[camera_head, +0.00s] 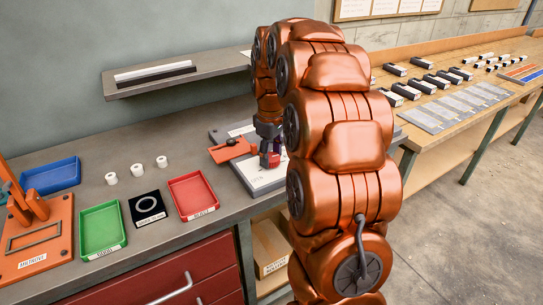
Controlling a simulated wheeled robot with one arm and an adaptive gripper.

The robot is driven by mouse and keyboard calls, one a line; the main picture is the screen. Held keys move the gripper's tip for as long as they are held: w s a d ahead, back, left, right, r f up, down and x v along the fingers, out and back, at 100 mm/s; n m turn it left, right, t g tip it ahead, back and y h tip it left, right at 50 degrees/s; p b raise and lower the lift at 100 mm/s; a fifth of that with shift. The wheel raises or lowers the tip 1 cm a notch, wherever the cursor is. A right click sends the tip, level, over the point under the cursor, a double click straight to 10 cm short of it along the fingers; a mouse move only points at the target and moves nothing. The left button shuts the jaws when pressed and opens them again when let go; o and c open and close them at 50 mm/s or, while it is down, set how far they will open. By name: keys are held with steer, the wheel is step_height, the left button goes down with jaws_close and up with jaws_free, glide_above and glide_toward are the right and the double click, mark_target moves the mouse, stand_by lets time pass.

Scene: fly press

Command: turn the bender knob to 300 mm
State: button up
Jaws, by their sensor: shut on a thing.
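The bender (262,181) is a pale plate on a grey base on the bench, with an orange block (231,150) at its left. My gripper (269,154) points down over the plate, just right of the orange block. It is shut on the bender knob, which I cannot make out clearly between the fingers. My copper-coloured arm covers the right part of the bender. The knob's scale and its setting cannot be read here.
A red tray (192,196), a black mat with a ring (147,208), a green tray (102,229) and a blue tray (50,176) lie to the left. White rollers (136,170) stand behind them. A wall shelf (178,77) overhangs the bench. The arbor press (38,240) is far left.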

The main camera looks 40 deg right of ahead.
mark_target(271, 157)
stand_by(0.3)
steer(key=o, duration=1.2)
steer(key=shift+c, duration=0.2)
step_height(271, 157, up, 12)
stand_by(0.4)
steer(key=s+a+f+m+p, duration=0.1)
steer(key=s+a+f+p, duration=0.1)
steer(key=s+a, duration=1.15)
steer(key=s+a+f+m+g+p, duration=0.1)
steer(key=s+a+f, duration=0.2)
steer(key=s, duration=0.5)
steer(key=s+a+f+m+p, duration=0.1)
steer(key=s+a+f, duration=0.3)
steer(key=s, duration=0.5)
steer(key=shift+s+a+f+m+g, duration=0.15)
steer(key=shift+f+m+g, duration=0.05)
steer(key=shift+m+g, duration=0.25)
